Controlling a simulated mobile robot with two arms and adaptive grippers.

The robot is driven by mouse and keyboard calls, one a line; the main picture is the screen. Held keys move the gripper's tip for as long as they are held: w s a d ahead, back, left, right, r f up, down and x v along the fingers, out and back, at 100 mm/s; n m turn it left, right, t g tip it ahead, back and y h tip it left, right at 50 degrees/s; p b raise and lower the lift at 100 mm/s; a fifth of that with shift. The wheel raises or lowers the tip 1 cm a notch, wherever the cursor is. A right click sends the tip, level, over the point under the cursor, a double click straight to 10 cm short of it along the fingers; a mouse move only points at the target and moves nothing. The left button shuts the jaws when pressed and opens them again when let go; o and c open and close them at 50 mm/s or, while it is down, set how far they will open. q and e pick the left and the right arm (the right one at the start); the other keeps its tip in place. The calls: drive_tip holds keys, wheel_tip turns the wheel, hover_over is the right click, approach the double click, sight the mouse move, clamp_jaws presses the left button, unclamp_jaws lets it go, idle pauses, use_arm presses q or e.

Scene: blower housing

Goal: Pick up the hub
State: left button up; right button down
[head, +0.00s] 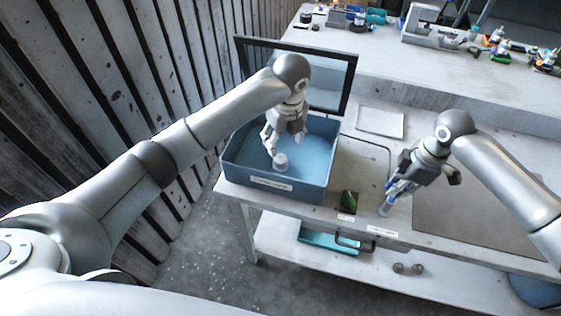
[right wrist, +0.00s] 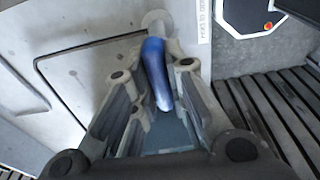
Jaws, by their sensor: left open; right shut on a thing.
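A small pale grey round part, seemingly the hub (head: 281,161), is in the blue box (head: 254,190). My left gripper (head: 283,144) is over the box, open, with its fingers pointing down close to the part. One finger is at or beside the part; I cannot tell whether they touch. My right gripper (head: 392,188) is shut on a blue and pale grey cylindrical thing (head: 386,206) above the table's front part. In the right wrist view this thing's blue body (right wrist: 157,75) runs between the fingers and its pale round end points away.
The box has a dark-framed lid (head: 352,78) standing open behind it. A pale flat plate (head: 380,122) lies on the table behind the right gripper. A small black and green item (head: 348,202) is by the box's right front corner. Several tools crowd the back counter.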

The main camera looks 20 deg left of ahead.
use_arm(q)
hover_over(280, 158)
drive_tip(key=s, duration=0.1)
drive_tip(key=f, duration=0.4)
drive_tip(key=d+f, duration=0.1)
drive_tip(key=f, duration=0.1)
drive_tip(key=shift+s+f, duration=0.15)
drive_tip(key=shift+f, duration=0.05)
drive_tip(key=shift+w+a+f, duration=0.15)
drive_tip(key=shift+w+f, duration=0.05)
drive_tip(key=shift+f, duration=0.7)
drive_tip(key=shift+w+a+f, duration=0.15)
drive_tip(key=shift+w+f, duration=0.1)
drive_tip(key=shift+f, duration=0.7)
drive_tip(key=shift+w+a+f, duration=0.15)
drive_tip(key=shift+w+f, duration=0.05)
drive_tip(key=shift+f, duration=0.7)
drive_tip(key=c, duration=1.1)
drive_tip(key=shift+o, duration=0.2)
drive_tip(key=shift+r, duration=0.15)
wheel_tip(280, 158, up, 14)
drive_tip(key=shift+f, duration=0.25)
